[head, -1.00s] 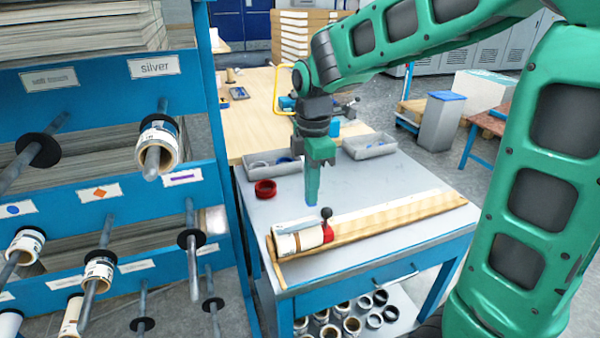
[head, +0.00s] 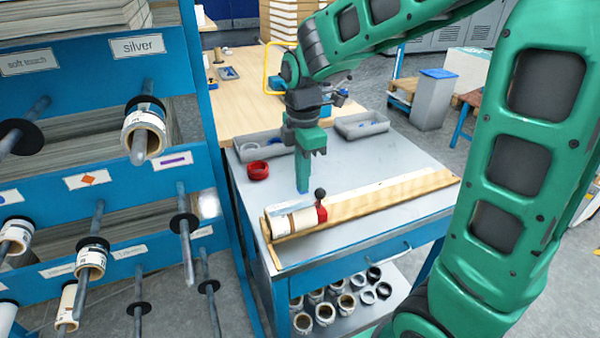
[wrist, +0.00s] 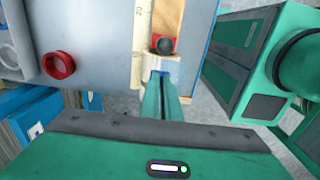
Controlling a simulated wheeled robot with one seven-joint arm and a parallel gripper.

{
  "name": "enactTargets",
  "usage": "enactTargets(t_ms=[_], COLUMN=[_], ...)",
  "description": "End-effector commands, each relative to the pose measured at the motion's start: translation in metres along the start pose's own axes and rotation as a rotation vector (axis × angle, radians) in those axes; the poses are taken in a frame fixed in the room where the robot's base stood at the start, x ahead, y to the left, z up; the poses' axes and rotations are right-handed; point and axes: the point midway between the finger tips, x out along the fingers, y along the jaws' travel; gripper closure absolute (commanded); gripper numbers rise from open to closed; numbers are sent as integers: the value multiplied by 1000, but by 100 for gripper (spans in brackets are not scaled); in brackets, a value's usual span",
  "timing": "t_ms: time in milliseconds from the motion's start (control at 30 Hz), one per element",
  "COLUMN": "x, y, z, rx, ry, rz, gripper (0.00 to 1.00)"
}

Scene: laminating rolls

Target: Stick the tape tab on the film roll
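The film roll (head: 290,224) is white and cream and lies at the left end of a wooden board on the steel cart. A red block (head: 322,213) with a black ball knob stands at its right end. My gripper (head: 302,189) points down above and just behind the roll, with its fingers close together. A small blue piece at the fingertips looks like the tape tab (wrist: 160,73). In the wrist view the fingers cover part of the pale roll (wrist: 176,72). I cannot tell whether the tab touches the roll.
A red ring (head: 258,170) and two grey trays, one of them at right (head: 361,125), are on the cart top. The wooden board (head: 390,199) runs right along the front. A blue rack (head: 150,75) with rods and rolls stands at left.

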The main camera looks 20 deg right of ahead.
Motion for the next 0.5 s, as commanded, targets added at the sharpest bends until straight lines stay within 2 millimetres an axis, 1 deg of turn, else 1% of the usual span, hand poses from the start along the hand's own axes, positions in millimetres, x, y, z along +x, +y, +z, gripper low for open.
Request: enactTargets(t_ms=[500], x=[22], y=[0], z=[0], rx=[0], ry=[0], rz=[-1], gripper=[100])
